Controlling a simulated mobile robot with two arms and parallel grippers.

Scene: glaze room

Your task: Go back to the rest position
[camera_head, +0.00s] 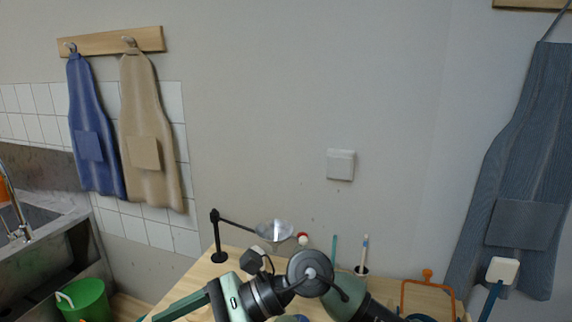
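Arm links with pale green and black joints rise at the bottom middle of the head view, in front of the wooden worktop (200,270). They look like parts of my own arm. No gripper fingers show in this view, so I cannot see either gripper or whether one holds anything.
On the worktop stand a black-armed magnifier lamp (275,230), upright tools (364,252) and an orange-framed tool (428,297). A white-headed, blue-handled tool (501,271) stands right. Aprons (151,130) hang left, a striped one (520,175) right. A sink (50,225) and green bucket (84,300) are left.

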